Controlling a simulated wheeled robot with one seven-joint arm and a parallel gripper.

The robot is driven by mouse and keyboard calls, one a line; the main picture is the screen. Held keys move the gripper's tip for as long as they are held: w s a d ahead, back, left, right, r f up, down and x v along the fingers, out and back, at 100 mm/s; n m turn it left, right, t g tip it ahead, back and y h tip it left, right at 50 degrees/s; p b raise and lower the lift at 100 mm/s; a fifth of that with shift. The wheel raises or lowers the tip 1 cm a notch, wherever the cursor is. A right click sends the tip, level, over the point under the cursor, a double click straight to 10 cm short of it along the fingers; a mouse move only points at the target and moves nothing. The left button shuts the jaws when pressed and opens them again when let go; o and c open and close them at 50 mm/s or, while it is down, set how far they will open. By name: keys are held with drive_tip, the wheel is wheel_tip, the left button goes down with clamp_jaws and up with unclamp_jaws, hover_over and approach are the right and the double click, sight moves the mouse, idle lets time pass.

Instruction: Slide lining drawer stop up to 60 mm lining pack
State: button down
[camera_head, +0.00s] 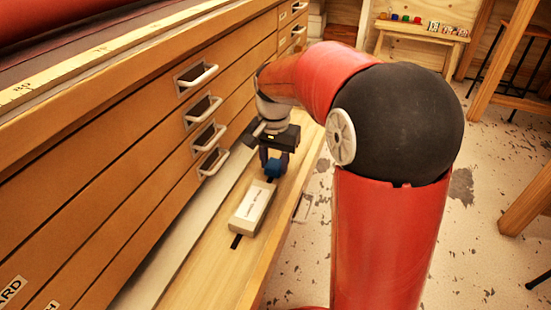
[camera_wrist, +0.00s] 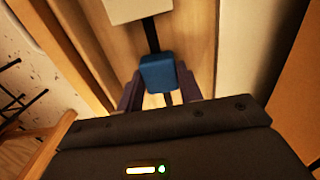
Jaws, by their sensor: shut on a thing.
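The blue drawer stop (camera_head: 272,169) sits over a dark slot in the open lining drawer (camera_head: 205,275). My gripper (camera_head: 274,163) is shut on it from above. In the wrist view the blue stop (camera_wrist: 159,73) is between the two fingers of my gripper (camera_wrist: 159,86). The pale lining pack (camera_head: 251,208) lies flat in the drawer, nearer the camera than the stop. The pack's edge also shows at the top of the wrist view (camera_wrist: 136,9). A gap with the dark slot (camera_wrist: 151,36) separates stop and pack. The stop's underside is hidden.
Closed wooden drawers with metal handles (camera_head: 211,134) rise just left of my gripper. The open drawer's front wall (camera_head: 287,231) runs along the right. Beyond it is speckled floor (camera_head: 486,222). A small bench (camera_head: 420,34) with coloured items stands far back.

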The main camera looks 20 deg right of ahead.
sight(269, 171)
drive_tip(key=s+a, duration=0.2)
drive_tip(key=s, duration=0.1)
drive_tip(key=shift+a, duration=0.1)
drive_tip(key=c, duration=0.9)
unclamp_jaws()
wheel_tip(269, 171, up, 8)
drive_tip(key=shift+f+p, duration=0.1)
drive_tip(key=shift+p, duration=0.35)
